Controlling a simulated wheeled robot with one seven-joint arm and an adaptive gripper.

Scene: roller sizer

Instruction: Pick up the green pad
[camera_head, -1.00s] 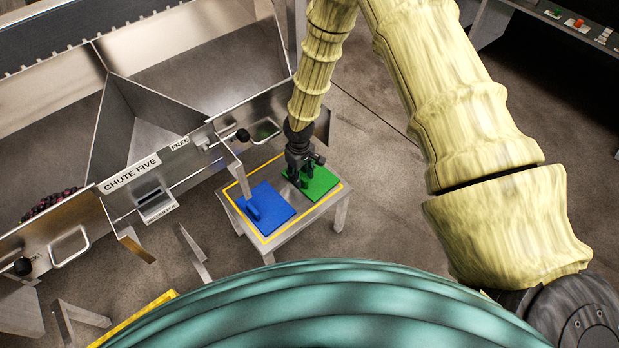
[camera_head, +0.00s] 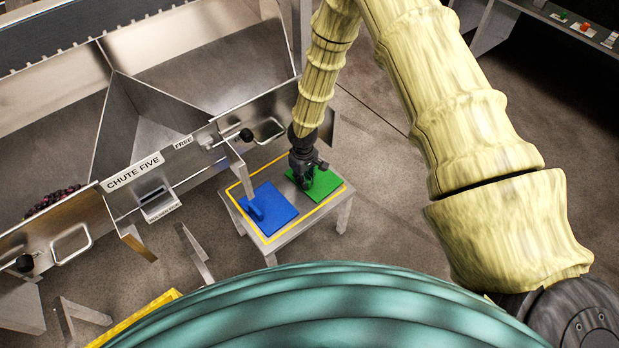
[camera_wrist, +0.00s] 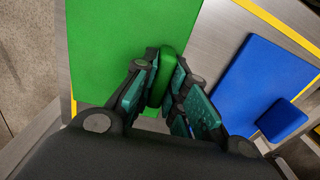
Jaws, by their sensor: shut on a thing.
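The green pad (camera_head: 326,184) is a flat square plate with a raised green grip block on top. It is at the right side of a small metal table (camera_head: 280,247). My gripper (camera_head: 306,183) is over it, with its fingers shut on the grip block. In the wrist view the grip block (camera_wrist: 163,75) stands between the two fingers (camera_wrist: 160,95), and the flat green plate (camera_wrist: 125,40) spreads beyond them. I cannot tell whether the plate touches the table or is slightly raised. The fingers and wrist hide part of it.
A blue pad (camera_head: 273,212) with its own grip block lies beside the green one, to the left. A yellow line (camera_head: 338,193) borders the tabletop. The metal chute wall (camera_head: 190,160) with handles and the sign "CHUTE FIVE" stands close behind and left.

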